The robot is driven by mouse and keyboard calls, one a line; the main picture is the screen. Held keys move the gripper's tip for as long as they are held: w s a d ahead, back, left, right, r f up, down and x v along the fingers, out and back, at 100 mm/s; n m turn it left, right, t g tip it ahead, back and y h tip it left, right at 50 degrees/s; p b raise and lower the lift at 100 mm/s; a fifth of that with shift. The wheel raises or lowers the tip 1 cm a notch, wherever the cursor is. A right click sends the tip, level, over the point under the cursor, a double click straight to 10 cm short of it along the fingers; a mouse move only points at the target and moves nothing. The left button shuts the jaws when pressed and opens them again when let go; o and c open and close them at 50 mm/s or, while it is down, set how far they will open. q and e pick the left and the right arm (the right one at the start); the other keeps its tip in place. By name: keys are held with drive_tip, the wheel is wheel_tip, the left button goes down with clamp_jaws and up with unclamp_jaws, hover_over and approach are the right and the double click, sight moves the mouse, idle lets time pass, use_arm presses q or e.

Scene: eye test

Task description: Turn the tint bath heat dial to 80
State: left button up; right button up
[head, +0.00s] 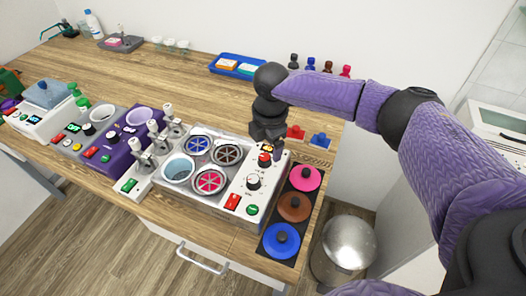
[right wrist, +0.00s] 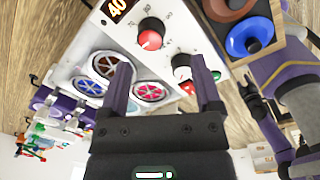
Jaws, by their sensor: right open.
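The tint bath (head: 192,195) is a white unit with several round wells and a control panel at its right end. A red and black dial (head: 265,160) sits on the panel; in the right wrist view this dial (right wrist: 151,38) has a printed scale, and the display (right wrist: 118,8) beside it reads 40. A second dial (head: 253,182) sits nearer the front. I cannot read the dial labels. My right gripper (head: 272,146) points down above the far end of the panel, open and empty (right wrist: 160,65), apart from the dials. My left gripper (right wrist: 256,98) shows small at the right wrist view's edge.
Pink (head: 304,178), brown (head: 294,207) and blue (head: 281,240) lids lie on a dark tray just right of the panel. Metal valves (head: 157,133) stand left of the wells. The bench (head: 120,65) is largely clear at the back.

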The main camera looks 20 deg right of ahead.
sight(264, 157)
wheel_tip(264, 157, down, 3)
drive_tip(key=shift+w+a+r, duration=0.1)
drive_tip(key=f, duration=0.1)
drive_tip(key=w+f+b, duration=0.1)
drive_tip(key=shift+w+f, duration=0.1)
drive_tip(key=shift+f, duration=0.2)
drive_tip(key=shift+s, duration=0.2)
use_arm(q)
drive_tip(key=shift+w+f, duration=0.35)
drive_tip(key=shift+f, duration=0.3)
use_arm(e)
drive_tip(key=shift+w, duration=0.15)
clamp_jaws()
use_arm(q)
drive_tip(key=shift+s+a, duration=0.15)
drive_tip(key=shift+a, duration=0.05)
